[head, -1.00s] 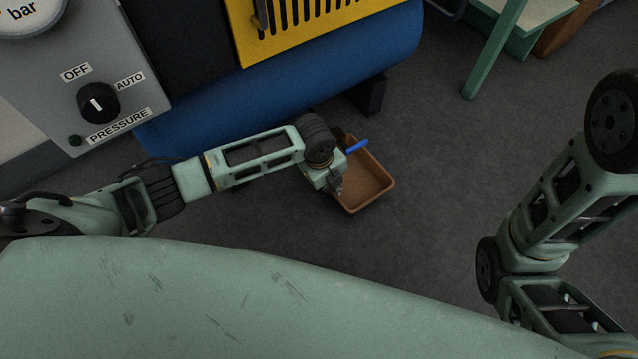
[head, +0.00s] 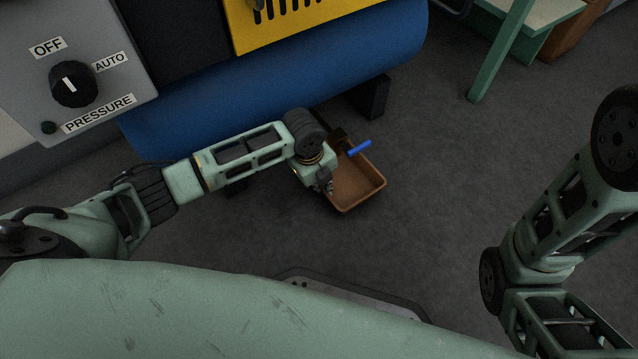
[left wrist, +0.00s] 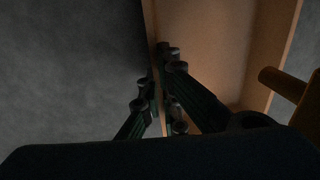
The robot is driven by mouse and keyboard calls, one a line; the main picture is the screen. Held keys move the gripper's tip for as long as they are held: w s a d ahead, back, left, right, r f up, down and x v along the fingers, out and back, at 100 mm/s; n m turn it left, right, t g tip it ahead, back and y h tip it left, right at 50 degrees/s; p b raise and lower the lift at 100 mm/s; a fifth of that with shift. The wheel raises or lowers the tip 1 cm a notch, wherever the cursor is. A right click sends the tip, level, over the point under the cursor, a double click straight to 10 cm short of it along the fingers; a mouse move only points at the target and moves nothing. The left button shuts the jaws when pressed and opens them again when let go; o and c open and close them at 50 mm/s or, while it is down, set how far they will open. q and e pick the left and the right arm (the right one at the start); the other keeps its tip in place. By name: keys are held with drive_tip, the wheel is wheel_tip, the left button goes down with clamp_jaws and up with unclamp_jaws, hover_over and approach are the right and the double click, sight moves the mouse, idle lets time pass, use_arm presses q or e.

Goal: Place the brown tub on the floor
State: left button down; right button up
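The brown tub (head: 360,190) is a shallow open rectangular tray in the head view, just right of my left gripper, in front of the blue tank. It looks empty. My left gripper (head: 329,187) is at its left wall. In the left wrist view, the fingers (left wrist: 157,75) straddle the tub's wall (left wrist: 152,22), one outside and one inside, and look closed on it. I cannot tell whether the tub's underside touches the floor (head: 430,190). My right arm shows at the right, but its gripper is out of view.
The blue tank (head: 290,90) and its black foot (head: 372,97) stand behind the tub. A blue handle (head: 359,149) overlaps the tub's far edge. A yellow-brown rod (left wrist: 285,85) shows in the wrist view. A green leg (head: 500,55) stands far right. Floor is clear right and in front.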

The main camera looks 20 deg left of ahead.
use_arm(q)
drive_tip(key=shift+f, duration=0.15)
drive_tip(key=c, duration=2)
unclamp_jaws()
drive_tip(key=shift+r, duration=0.2)
drive_tip(key=r+p, duration=0.4)
drive_tip(key=s+r+p, duration=0.1)
drive_tip(key=r+p, duration=0.1)
drive_tip(key=r, duration=0.1)
drive_tip(key=shift+a+r, duration=0.1)
drive_tip(key=shift+a, duration=0.25)
